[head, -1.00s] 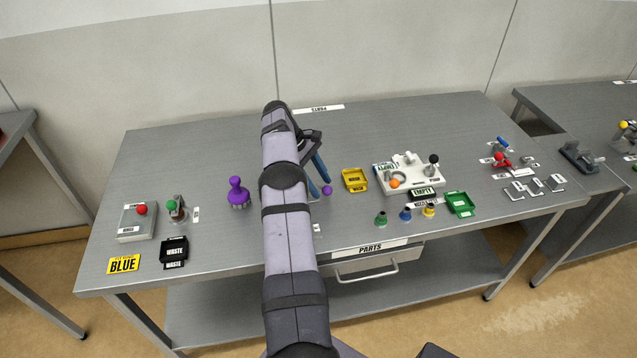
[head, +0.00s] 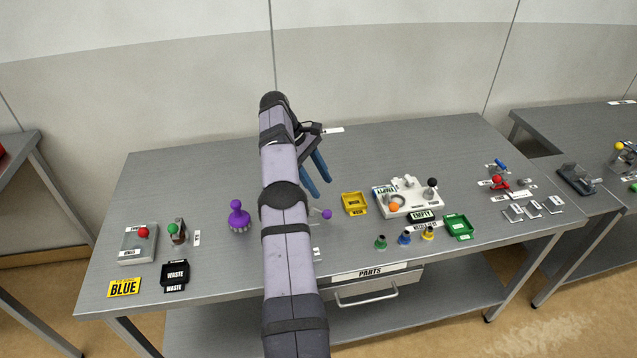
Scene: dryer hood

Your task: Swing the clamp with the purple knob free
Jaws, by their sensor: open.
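A small purple knob (head: 327,214) sits on the end of a thin pale rod, just right of my arm. The rod runs left behind my arm, so the body of its clamp is hidden and I cannot tell how the clamp stands. My gripper (head: 320,188) has two blue fingers spread apart with nothing between them. In the picture its fingertips are a little above the knob, apart from it. A larger purple knobbed piece (head: 239,217) stands on the table to the left of my arm.
A yellow tray (head: 354,211) and a white fixture (head: 406,206) with orange and black knobs lie to the right. A green tray (head: 459,236) and several small coloured pieces stand nearer the front. A black waste bin (head: 174,285) is at left. The back of the table is mostly clear.

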